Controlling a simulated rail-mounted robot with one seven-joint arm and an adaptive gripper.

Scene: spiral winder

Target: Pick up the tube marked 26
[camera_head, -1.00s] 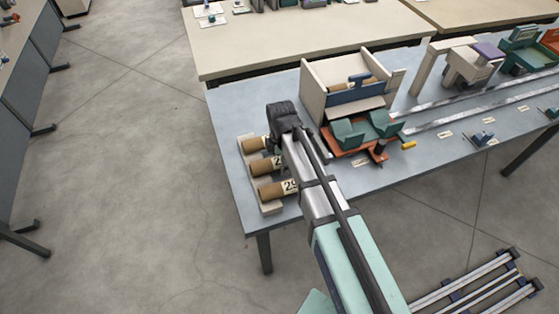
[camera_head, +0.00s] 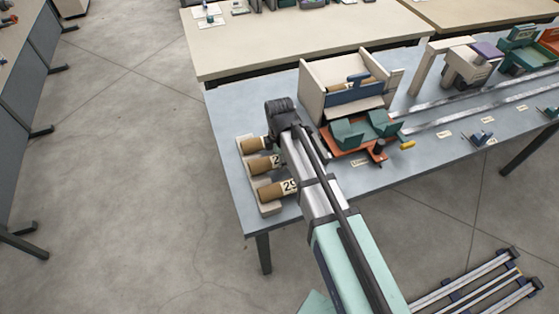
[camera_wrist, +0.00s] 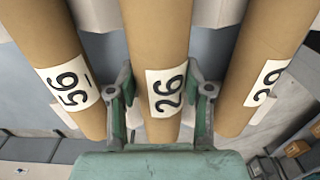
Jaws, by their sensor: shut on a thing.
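The tube marked 26 (camera_wrist: 158,45) is a brown cardboard tube with a white label, in the middle of the wrist view. My gripper (camera_wrist: 162,100) is shut on it, with one finger on each side at the label.
A tube marked 56 (camera_wrist: 62,70) is left of the held tube, and a tube marked 29 (camera_wrist: 262,65) is right of it, both close to my fingers. A beige box (camera_head: 318,92) and an orange carriage with green blocks (camera_head: 350,146) stand right of my gripper on the grey table (camera_head: 226,110).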

